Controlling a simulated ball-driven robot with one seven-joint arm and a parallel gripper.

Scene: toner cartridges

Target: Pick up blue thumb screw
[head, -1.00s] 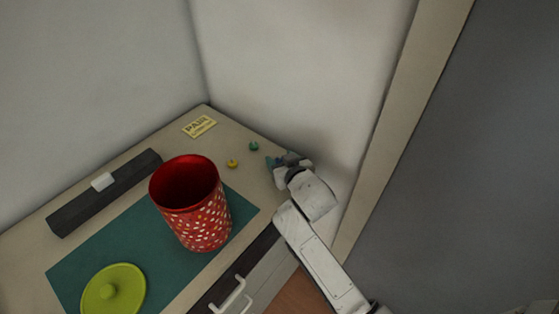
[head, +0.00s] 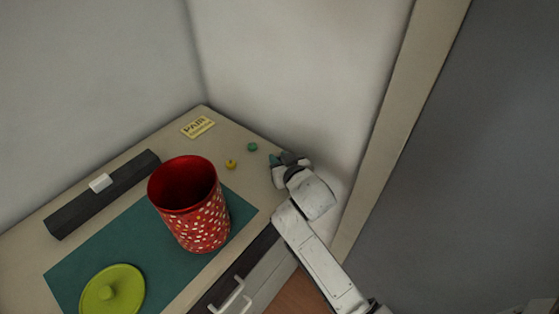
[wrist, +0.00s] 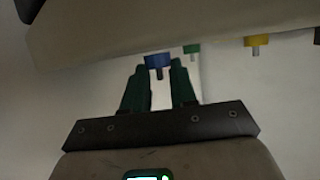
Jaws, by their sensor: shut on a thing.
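The blue thumb screw (wrist: 158,61) shows in the wrist view between the tips of my gripper's two dark green fingers. Its wide blue head is at the top and a short grey shank points down in the picture. My gripper (wrist: 159,75) is shut on it. In the head view my gripper (head: 280,159) is at the right back of the counter, close to the wall. The blue screw cannot be made out there, hidden by the gripper.
A green thumb screw (head: 252,147) and a yellow one (head: 231,164) stand left of my gripper. A red patterned canister (head: 204,222), a green lid (head: 112,291), a teal mat (head: 98,253), a dark bar (head: 75,212) and a yellow sign (head: 198,127) lie further left.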

